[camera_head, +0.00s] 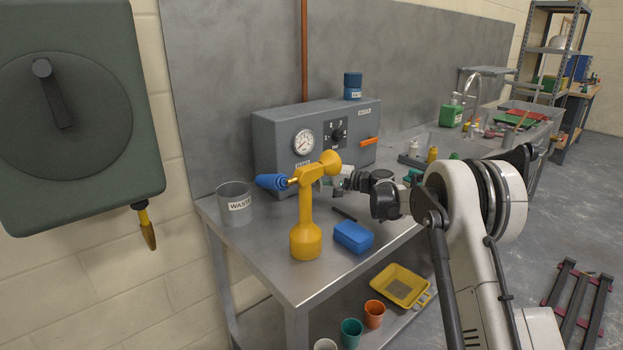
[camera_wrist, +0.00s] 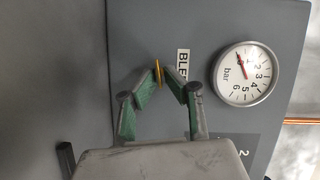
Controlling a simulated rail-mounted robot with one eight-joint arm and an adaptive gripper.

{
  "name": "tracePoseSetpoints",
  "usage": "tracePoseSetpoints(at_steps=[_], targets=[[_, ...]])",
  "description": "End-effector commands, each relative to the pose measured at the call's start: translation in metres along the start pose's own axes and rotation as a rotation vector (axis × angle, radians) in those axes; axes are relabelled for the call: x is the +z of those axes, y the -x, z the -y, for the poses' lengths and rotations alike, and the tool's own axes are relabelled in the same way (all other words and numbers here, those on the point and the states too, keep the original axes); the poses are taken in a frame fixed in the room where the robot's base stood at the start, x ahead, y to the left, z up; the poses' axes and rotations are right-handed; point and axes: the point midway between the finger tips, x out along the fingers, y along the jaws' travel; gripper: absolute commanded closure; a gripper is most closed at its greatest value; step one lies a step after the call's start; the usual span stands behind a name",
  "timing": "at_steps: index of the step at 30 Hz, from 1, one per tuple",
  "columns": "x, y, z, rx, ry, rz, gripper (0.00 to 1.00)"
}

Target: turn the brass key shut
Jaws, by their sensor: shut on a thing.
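The brass key (camera_wrist: 158,71) shows in the wrist view as a thin yellow edge between my fingertips, close to the grey box face beside a label that reads "BLE". My gripper (camera_wrist: 164,76) is shut on it, with its green-padded fingers angled in from both sides. In the head view my gripper (camera_head: 341,186) reaches from the right to the front of the grey box (camera_head: 275,140). There the key is hidden behind the yellow stand and my gripper, and its exact turn angle cannot be told.
A waste tub (camera_head: 235,205), a blue block (camera_head: 353,237) and a dark rod (camera_head: 344,214) are on the bench. A pressure gauge (camera_wrist: 245,73) is right of the key.

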Motion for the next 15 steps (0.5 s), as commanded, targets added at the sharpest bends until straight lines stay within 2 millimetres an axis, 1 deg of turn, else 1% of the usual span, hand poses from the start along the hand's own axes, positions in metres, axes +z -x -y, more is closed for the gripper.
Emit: tracePoseSetpoints(at_steps=[6,15], targets=[[0.0004,-0.0003,-0.0026,-0.044,-0.107,0.000,1.00],[0.0005,-0.0004,-0.0024,-0.072,-0.175,0.000,1.00]])
